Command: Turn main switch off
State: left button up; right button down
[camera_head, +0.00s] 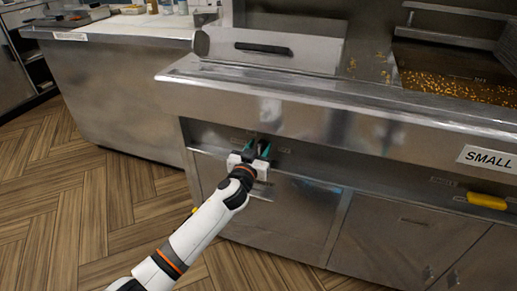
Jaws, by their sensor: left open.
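My left gripper (257,149) is open at the front panel (210,134) of the steel fryer, under its overhanging front ledge. Dark and teal parts show at its fingers. I cannot make out the main switch; the gripper covers part of the panel there. A small dark mark (285,150) shows on the panel just right of the fingers. I cannot tell whether the fingers touch anything. My right gripper is not in view.
The fryer's steel ledge (330,115) overhangs the panel above my gripper. A yellow handle (487,201) and a "SMALL" label (487,159) are at the right. Cabinet doors (285,215) lie below. A counter (120,85) stands at the left; the wood floor (60,190) is clear.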

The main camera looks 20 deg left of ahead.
pick_arm(q)
jog(key=shift+c, duration=0.2)
grip_shut()
